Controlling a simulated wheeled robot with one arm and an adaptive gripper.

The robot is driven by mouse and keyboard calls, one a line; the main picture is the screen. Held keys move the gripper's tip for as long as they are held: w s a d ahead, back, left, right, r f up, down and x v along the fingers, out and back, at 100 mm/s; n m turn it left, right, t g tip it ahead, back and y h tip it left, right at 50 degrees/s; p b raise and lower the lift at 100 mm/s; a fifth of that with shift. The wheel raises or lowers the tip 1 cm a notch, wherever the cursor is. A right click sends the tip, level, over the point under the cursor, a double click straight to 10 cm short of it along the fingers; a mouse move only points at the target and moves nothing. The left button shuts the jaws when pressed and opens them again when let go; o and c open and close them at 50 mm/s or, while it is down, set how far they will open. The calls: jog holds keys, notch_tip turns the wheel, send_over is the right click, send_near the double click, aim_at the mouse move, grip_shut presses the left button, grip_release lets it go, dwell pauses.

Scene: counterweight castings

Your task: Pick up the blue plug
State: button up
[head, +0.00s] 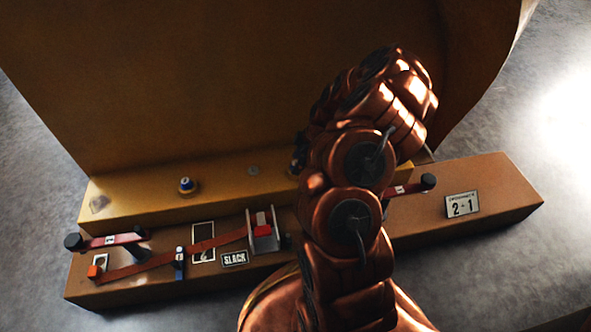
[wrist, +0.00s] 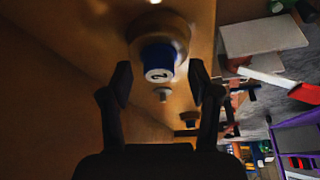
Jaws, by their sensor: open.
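In the wrist view a blue plug (wrist: 157,56) with a white end face and a dark digit, seemingly a 2, sits in a round brown collar (wrist: 172,27). My gripper (wrist: 160,75) is open, with one black finger on each side of the plug. Gaps show between plug and fingers; I see no contact. In the head view my copper arm hides most of my gripper and this spot. Another blue plug (head: 186,184) with a pale top stands in a collar on the yellow ledge (head: 140,205) at left.
A small grey knob (head: 253,170) sits on the ledge; it also shows just past the plug in the wrist view (wrist: 163,94). A brown lower step holds a red strap (head: 150,264), a grey bracket with a red block (head: 263,232), a SLACK label (head: 234,258) and a 2-1 plate (head: 462,205).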

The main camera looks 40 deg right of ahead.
aim_at(292, 165)
jog(key=shift+w+f, duration=0.1)
jog(key=shift+f, duration=0.2)
jog(key=shift+r, duration=0.1)
jog(key=c, duration=1)
jog(key=shift+r, duration=0.1)
jog(key=shift+c, duration=0.2)
notch_tip(292, 165, up, 4)
jog(key=shift+r+p, duration=0.1)
jog(key=shift+p, duration=1.05)
jog(key=shift+s+a+f, duration=0.15)
jog(key=shift+s+f, duration=0.15)
jog(key=shift+s, duration=0.15)
jog(key=s+a+r+p, duration=0.1)
jog(key=s+a+p, duration=0.2)
jog(key=s, duration=1)
jog(key=a, duration=0.3)
jog(key=shift+s+a+p, duration=0.15)
jog(key=shift+s+p, duration=0.2)
jog(key=shift+p, duration=0.05)
jog(key=shift+r, duration=0.1)
